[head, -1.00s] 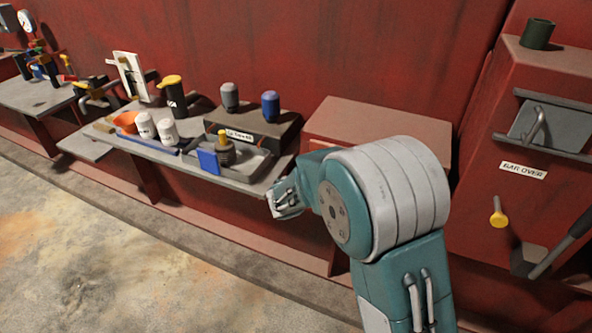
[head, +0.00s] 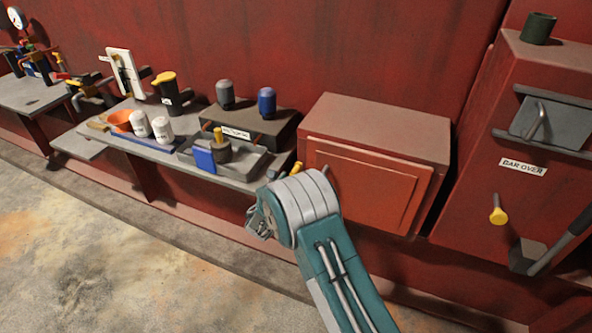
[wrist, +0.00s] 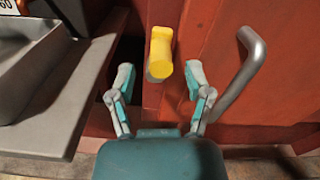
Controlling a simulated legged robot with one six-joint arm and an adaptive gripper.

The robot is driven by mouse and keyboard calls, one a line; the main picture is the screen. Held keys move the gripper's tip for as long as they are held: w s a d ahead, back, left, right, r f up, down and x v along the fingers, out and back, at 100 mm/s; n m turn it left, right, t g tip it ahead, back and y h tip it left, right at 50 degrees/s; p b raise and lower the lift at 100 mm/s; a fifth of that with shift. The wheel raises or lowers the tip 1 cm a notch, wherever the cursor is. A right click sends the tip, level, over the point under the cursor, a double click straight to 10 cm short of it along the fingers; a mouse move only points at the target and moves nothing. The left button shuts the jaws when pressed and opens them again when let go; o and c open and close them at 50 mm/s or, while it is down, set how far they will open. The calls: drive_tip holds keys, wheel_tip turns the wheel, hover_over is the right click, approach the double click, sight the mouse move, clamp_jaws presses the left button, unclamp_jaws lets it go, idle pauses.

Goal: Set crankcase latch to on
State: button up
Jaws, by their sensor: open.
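The crankcase latch appears to be the yellow-ended lever (wrist: 160,52) at the left edge of a red door (wrist: 227,75) in the wrist view. A small part of the yellow lever (head: 297,168) also shows above my arm in the head view. My gripper (wrist: 160,82) is open, with one finger on each side of the lever's lower end in the picture. I cannot tell whether either finger touches it. In the head view my gripper (head: 258,226) is partly hidden by my arm.
A curved grey door handle (wrist: 243,75) stands out to the right of the lever. A grey bench (head: 235,183) with a tray, bottles and cups lies to the left. A red cabinet (head: 530,120) labelled "BAR OVER" stands at the right. The concrete floor (head: 120,260) is clear.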

sight(296, 170)
drive_tip(key=shift+x, duration=2.15)
clamp_jaws()
